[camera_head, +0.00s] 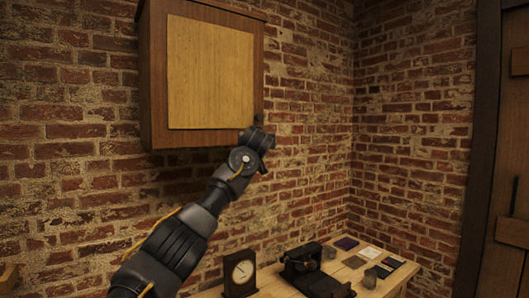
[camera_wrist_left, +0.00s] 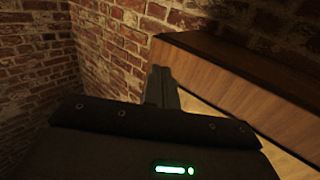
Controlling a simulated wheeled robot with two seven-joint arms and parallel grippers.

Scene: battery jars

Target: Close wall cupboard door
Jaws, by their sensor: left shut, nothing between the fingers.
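The wall cupboard (camera_head: 150,75) hangs on the brick wall in the head view, upper left of centre. Its door (camera_head: 210,75) has a light wood panel in a brown frame and looks flush with the body, though a small gap cannot be ruled out. My left gripper (camera_head: 259,121) is at the door's lower right edge, fingers pointing up. In the left wrist view the fingers (camera_wrist_left: 162,88) are together and empty, beside the cupboard's brown wood (camera_wrist_left: 235,75). Whether they touch it cannot be told. My right gripper is not in view.
Below, a wooden table (camera_head: 398,279) carries a small clock (camera_head: 240,272), a dark device (camera_head: 305,268) and several small flat items. A brown wooden door (camera_head: 502,230) stands at the far right. The wall right of the cupboard is clear.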

